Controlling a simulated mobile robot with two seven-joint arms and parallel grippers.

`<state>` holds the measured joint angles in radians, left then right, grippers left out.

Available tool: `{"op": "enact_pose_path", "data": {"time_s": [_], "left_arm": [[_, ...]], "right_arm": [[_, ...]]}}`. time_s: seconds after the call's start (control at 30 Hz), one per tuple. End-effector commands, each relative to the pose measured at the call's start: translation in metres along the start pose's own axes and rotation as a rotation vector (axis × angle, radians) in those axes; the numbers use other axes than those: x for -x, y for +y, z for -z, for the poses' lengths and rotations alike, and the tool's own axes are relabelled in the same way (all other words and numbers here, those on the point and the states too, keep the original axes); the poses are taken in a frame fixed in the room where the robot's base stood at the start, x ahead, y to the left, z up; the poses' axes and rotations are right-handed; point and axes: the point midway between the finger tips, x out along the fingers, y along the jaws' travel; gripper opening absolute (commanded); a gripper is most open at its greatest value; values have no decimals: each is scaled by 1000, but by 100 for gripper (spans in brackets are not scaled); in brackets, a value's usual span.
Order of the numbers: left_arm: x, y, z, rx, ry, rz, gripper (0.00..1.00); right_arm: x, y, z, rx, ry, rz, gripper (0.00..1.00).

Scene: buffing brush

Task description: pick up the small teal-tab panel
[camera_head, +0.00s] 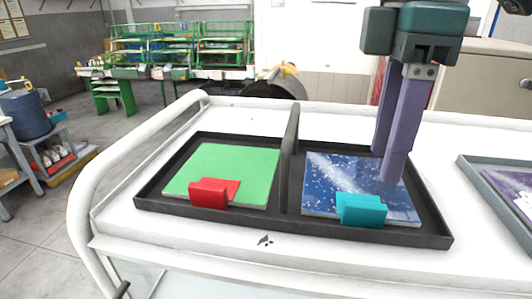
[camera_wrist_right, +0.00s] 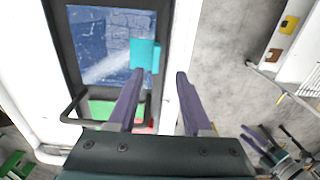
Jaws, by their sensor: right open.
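The teal-tab panel (camera_head: 335,178) is a flat blue sheet with white specks, lying in the right compartment of a black two-part tray (camera_head: 291,165). Its teal tab (camera_head: 361,210) stands at the front edge. In the right wrist view the panel (camera_wrist_right: 98,35) and its teal tab (camera_wrist_right: 144,55) show near the upper left. My right gripper (camera_head: 387,165) has purple fingers pointing down over the panel's right part, behind the tab. In the right wrist view its fingers (camera_wrist_right: 160,75) are apart with nothing between them; the tab is near the left fingertip.
A green panel (camera_head: 222,170) with a red tab (camera_head: 213,192) lies in the left compartment, beyond a raised black divider (camera_head: 291,135). Another grey-rimmed tray (camera_head: 492,185) is at the right edge. The white cart top (camera_head: 245,115) is bare around the trays.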

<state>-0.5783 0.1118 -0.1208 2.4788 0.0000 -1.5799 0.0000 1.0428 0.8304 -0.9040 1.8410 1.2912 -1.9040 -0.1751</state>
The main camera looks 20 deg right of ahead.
Motion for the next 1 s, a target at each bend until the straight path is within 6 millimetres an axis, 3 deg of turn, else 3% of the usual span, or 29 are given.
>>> {"op": "enact_pose_path", "data": {"time_s": [0.27, 0.5, 0.8, 1.0], "left_arm": [[13, -4, 4, -9, -1, 9, 50], [27, -4, 8, -10, -1, 10, 50], [27, -4, 8, -10, -1, 9, 50], [27, -3, 8, -7, -1, 6, 50]], "right_arm": [[-26, 2, 1, -2, 0, 1, 50], [-64, 6, 4, 0, -1, 1, 50], [-73, 7, 4, 2, 2, -4, 50], [-73, 7, 4, 1, 2, -4, 30]]}}
